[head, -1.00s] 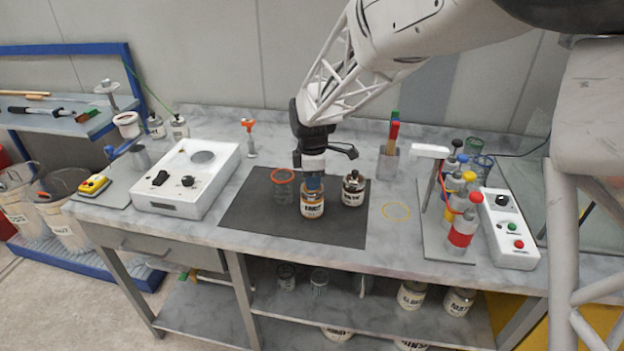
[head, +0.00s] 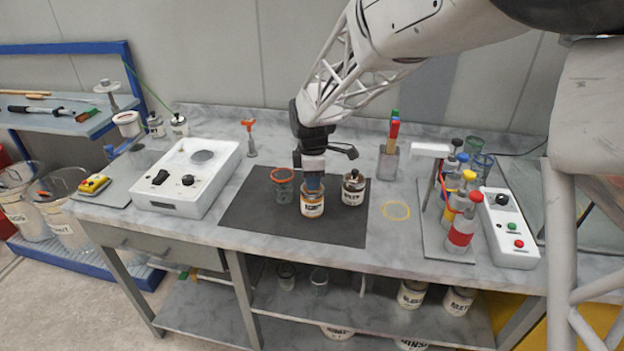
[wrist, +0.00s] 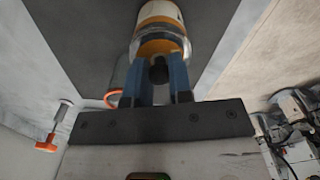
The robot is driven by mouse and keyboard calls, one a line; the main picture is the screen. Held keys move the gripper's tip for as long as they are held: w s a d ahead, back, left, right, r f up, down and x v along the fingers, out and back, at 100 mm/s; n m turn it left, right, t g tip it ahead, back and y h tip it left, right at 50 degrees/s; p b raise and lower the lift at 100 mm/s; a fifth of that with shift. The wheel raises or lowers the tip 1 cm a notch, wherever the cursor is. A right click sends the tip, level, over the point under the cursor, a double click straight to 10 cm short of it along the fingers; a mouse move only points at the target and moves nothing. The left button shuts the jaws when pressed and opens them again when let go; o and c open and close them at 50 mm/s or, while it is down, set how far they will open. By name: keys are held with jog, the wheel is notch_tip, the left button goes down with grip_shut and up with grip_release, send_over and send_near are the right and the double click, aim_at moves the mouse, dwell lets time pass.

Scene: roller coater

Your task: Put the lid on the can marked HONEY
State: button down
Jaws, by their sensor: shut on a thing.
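A can with an amber-orange body and white label (head: 312,204) stands on the dark mat (head: 250,222); its lettering is too blurred to read surely. In the wrist view the can (wrist: 160,12) is just beyond my fingers. My gripper (head: 312,182) points down directly over this can. Its blue fingers are shut on the black knob of a lid (wrist: 159,70), at the can's mouth. The fingers hide much of the lid, and I cannot tell whether it is seated or slightly above the rim.
A second can with a black-knobbed lid (head: 353,188) stands close on the right. An orange-rimmed clear glass (head: 283,185) stands close on the left. A yellow ring (head: 396,210) lies right of the mat. A white control box (head: 187,177) and a bottle rack (head: 461,215) flank the work area.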

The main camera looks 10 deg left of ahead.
dwell(0.4)
jog(key=shift+c, duration=2.4)
grip_release()
jog(key=shift+r, duration=0.2)
jog(key=shift+r, duration=3.25)
grip_shut()
